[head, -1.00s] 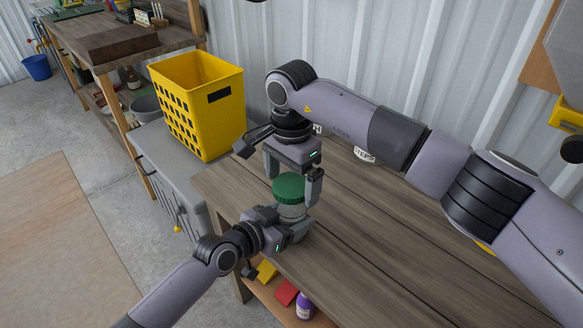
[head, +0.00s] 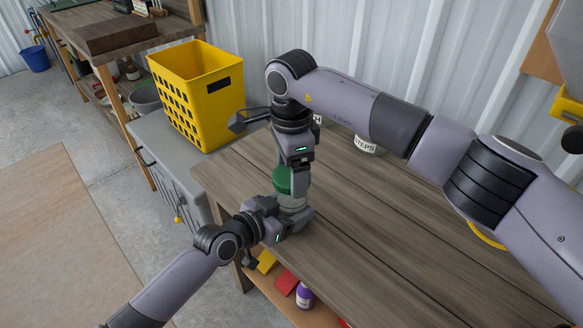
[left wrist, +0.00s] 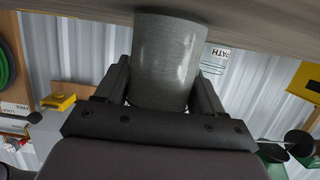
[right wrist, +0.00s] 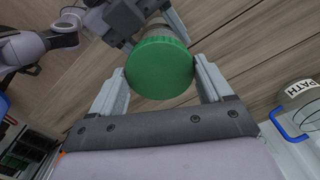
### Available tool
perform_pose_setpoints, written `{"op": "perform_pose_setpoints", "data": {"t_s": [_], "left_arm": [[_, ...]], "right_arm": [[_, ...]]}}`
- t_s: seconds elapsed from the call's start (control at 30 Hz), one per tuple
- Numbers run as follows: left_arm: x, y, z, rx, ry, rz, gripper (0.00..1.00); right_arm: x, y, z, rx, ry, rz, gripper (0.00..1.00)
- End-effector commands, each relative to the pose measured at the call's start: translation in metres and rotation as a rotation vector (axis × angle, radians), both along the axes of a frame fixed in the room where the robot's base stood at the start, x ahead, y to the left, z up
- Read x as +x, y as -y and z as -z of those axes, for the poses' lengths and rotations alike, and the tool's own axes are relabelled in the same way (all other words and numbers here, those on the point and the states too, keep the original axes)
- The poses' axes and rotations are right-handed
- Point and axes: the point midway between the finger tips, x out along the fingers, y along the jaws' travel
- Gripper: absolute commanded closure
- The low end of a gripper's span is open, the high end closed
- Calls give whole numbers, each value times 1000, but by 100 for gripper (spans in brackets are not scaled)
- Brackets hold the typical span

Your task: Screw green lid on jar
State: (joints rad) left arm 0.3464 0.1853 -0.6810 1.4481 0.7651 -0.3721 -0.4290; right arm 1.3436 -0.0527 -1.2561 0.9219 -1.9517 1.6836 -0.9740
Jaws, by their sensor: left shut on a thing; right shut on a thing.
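The green lid (head: 281,181) sits on top of the upright jar (head: 292,203), near the left edge of the wooden workbench. The jar shows as a grey, glassy cylinder in the left wrist view (left wrist: 168,62). My left gripper (head: 290,219) is shut on the jar's side, one finger on each side of it. My right gripper (head: 290,182) points down from above and is shut on the lid. The right wrist view shows the round lid (right wrist: 160,68) between its two fingers. The seam between lid and jar is too small to judge for tightness.
A yellow basket (head: 200,98) stands on a grey cabinet at the left. A purple-labelled bottle (head: 305,296) stands on the shelf below. The bench right of the jar is clear.

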Motion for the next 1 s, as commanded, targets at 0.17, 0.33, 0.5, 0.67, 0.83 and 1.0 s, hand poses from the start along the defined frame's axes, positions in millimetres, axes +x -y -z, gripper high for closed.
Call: {"op": "perform_pose_setpoints", "data": {"t_s": [0.17,0.33,0.5,0.67,0.83,1.0], "left_arm": [[0,-1,1,0,-2,-2,100],[0,-1,1,0,-3,-2,100],[0,-1,1,0,-3,-2,100],[0,-1,1,0,-2,-2,100],[0,-1,1,0,-2,-2,100],[0,-1,1,0,-2,-2,100]], "right_arm": [[-1,0,0,0,-2,277,57],[-1,0,0,1,-2,543,57],[-1,0,0,1,-2,811,57],[-1,0,0,1,-3,1063,57],[-1,0,0,0,-1,1332,57],[0,0,1,2,-2,1600,57]]}}
